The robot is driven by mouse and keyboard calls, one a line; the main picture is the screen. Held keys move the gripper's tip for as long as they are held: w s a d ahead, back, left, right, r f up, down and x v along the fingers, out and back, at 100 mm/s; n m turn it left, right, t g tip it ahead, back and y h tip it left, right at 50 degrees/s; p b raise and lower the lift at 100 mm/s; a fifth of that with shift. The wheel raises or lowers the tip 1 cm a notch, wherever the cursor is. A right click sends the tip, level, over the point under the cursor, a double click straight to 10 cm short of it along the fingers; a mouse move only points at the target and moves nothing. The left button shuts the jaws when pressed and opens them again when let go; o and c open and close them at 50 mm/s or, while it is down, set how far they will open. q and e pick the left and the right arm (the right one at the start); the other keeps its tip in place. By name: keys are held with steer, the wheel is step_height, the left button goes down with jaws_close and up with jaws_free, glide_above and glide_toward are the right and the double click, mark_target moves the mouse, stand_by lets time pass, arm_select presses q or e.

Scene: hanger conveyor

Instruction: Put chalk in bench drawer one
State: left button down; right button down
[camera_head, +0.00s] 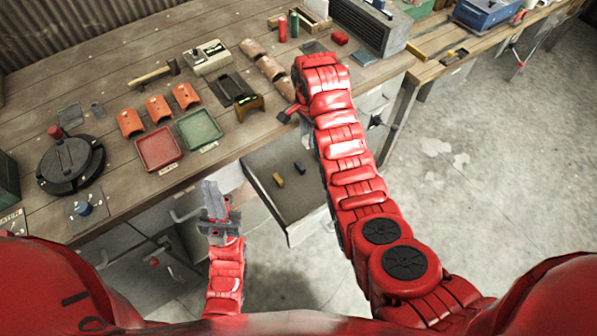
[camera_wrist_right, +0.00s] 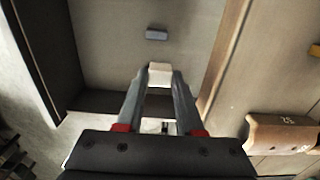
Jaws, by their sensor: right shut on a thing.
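My right gripper (camera_wrist_right: 160,82) is shut on a small white block (camera_wrist_right: 160,70), which looks like the chalk. In the right wrist view the block is above or within the open drawer; its height is unclear. The arm hides it in the head view. The open grey drawer (camera_head: 292,222) extends from the bench front below my right arm. It holds a yellow block (camera_head: 278,180) and a dark blue block (camera_head: 300,168); a blue block also shows in the right wrist view (camera_wrist_right: 157,34). My left gripper (camera_head: 215,207) is away to the left of the drawer; its jaw opening is unclear.
The wooden bench (camera_head: 130,85) carries a red tray (camera_head: 159,148), a green tray (camera_head: 199,129), several curved tiles (camera_head: 158,109) and a round black fixture (camera_head: 72,163). The bench edge borders the drawer. Open floor (camera_head: 480,190) lies to the right.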

steer(key=shift+s+f, duration=0.15)
steer(key=shift+f, duration=0.4)
step_height(320, 180, down, 6)
steer(key=shift+a+r+p, duration=0.1)
steer(key=shift+r+p, duration=0.1)
steer(key=shift+p, duration=0.25)
steer(key=shift+f, duration=0.3)
steer(key=shift+f+p, duration=0.3)
steer(key=shift+f, duration=1.05)
steer(key=c, duration=1)
jaws_free()
steer(key=shift+f, duration=0.2)
steer(key=o, duration=0.5)
steer(key=shift+c, duration=0.2)
steer(key=shift+r, duration=0.1)
